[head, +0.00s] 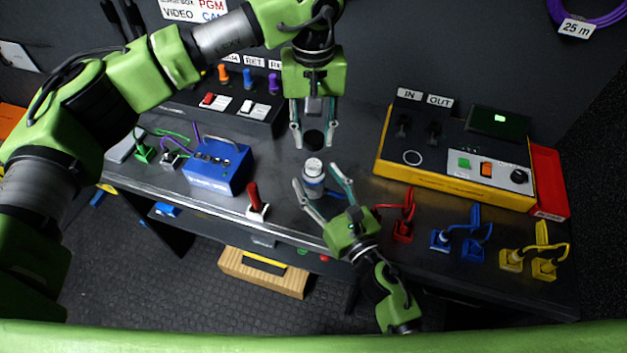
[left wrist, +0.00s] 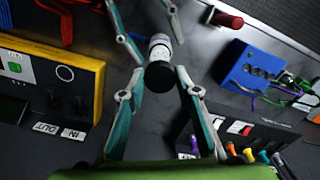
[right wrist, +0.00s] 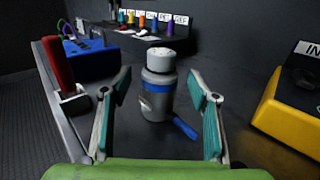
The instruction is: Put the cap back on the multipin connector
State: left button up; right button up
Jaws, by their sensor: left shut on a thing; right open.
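The multipin connector (head: 313,187) stands upright on the dark bench, silver with a blue band and a pale pin face on top. A blue piece (right wrist: 184,127) lies at its foot. My left gripper (head: 314,136) is shut on the black round cap (left wrist: 159,76), just behind the connector in the head view and apart from it. The connector's top (left wrist: 160,47) shows past the cap in the left wrist view. My right gripper (right wrist: 155,92) is open, its fingers on either side of the connector with visible gaps.
A yellow-edged panel (head: 450,180) stands to the right and a blue box (head: 218,168) to the left. A red-handled switch (head: 255,203) is near the connector's left. Red, blue and yellow cabled plugs (head: 403,229) line the right front.

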aim_at(314, 164)
jog(key=shift+x, duration=1.5)
grip_shut()
pick_arm(q)
jog(key=shift+f, duration=2.5)
jog(key=shift+f, duration=0.15)
jog(key=shift+f, duration=0.75)
jog(key=shift+f, duration=0.55)
